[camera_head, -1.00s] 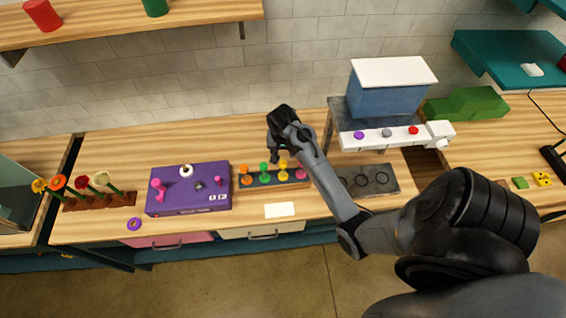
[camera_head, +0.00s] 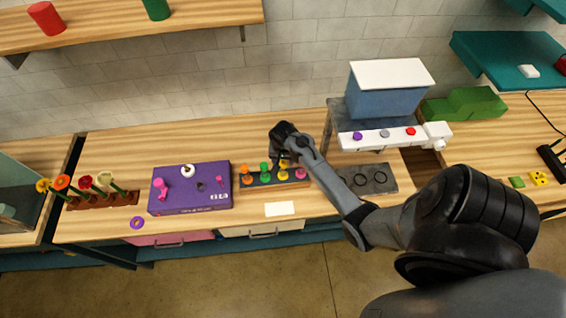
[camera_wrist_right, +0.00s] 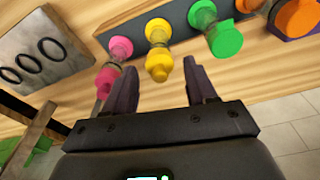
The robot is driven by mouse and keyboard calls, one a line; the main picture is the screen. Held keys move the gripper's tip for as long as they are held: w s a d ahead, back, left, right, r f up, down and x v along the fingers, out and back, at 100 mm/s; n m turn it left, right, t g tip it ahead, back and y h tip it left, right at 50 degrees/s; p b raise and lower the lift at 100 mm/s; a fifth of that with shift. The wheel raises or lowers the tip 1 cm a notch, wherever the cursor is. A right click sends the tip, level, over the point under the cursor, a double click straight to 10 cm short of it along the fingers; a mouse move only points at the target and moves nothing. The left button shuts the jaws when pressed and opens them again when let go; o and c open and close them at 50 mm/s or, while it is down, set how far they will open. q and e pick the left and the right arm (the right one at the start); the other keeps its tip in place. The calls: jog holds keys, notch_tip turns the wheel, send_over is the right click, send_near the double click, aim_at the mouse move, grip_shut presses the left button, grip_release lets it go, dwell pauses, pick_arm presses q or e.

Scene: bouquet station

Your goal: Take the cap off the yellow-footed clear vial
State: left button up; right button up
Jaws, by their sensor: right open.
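The yellow-footed clear vial (camera_wrist_right: 157,51) stands in the rack between the pink-footed and green-footed ones, with a yellow cap (camera_wrist_right: 159,69) on it. In the head view its yellow cap (camera_head: 283,163) shows just below my right gripper (camera_head: 281,157). In the right wrist view my right gripper (camera_wrist_right: 160,78) is open, with its two fingers spread to either side of the yellow cap. I cannot tell how far the fingertips are from it, and nothing is held. My left gripper is not in view.
The dark rack (camera_head: 257,180) also holds orange, green and pink vials close by. A purple box (camera_head: 190,205) stands left of it. A grey plate with rings (camera_head: 370,180) and a blue-hoppered machine (camera_head: 385,95) stand to the right. A white card (camera_head: 279,209) lies in front.

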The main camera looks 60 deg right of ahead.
jog(key=c, duration=1)
grip_shut()
jog(key=shift+r, duration=0.15)
